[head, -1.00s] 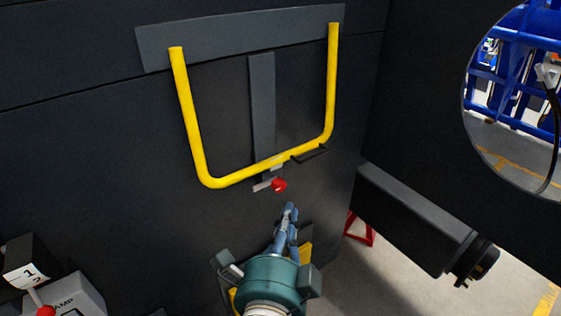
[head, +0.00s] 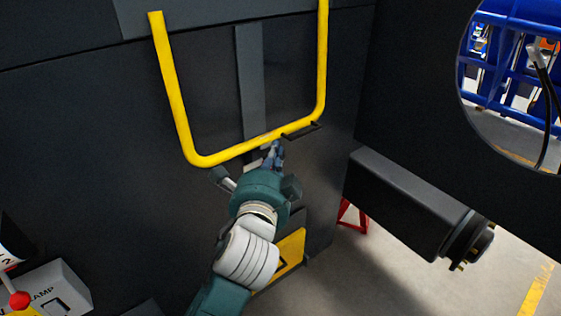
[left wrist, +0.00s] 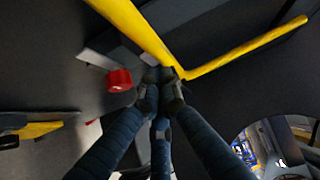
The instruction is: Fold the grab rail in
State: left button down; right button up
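The yellow U-shaped grab rail (head: 180,105) is on the dark panel in the head view, its crossbar at the bottom. In the left wrist view the rail (left wrist: 232,54) passes just beyond my fingertips. My left gripper (head: 275,150) is at the middle of the crossbar, just below it in the picture. In the left wrist view its fingertips (left wrist: 160,78) are close together by the rail; I cannot tell whether they touch it or hold anything. A red knob (left wrist: 119,80) is left of the fingertips, hidden behind the gripper in the head view. My right gripper is not in view.
A dark box-like beam (head: 405,200) juts out at the right. A grey box (head: 55,288) with a red knob (head: 18,300) is at the lower left. A red stand (head: 352,216) is on the floor. A round opening (head: 510,85) is at upper right.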

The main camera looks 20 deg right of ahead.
aim_at(267, 146)
pick_arm(q)
jog(key=shift+d, duration=0.1)
jog(key=shift+w+a+f+m+t+b, duration=0.15)
jog(key=shift+w+a+f+b, duration=0.1)
jog(key=shift+w+b, duration=0.25)
jog(key=shift+w+a+f+m+t+b, duration=0.15)
jog(key=shift+w+a+b, duration=0.15)
jog(key=shift+w, duration=0.3)
jog(key=shift+w+r, duration=0.1)
jog(key=shift+w, duration=0.35)
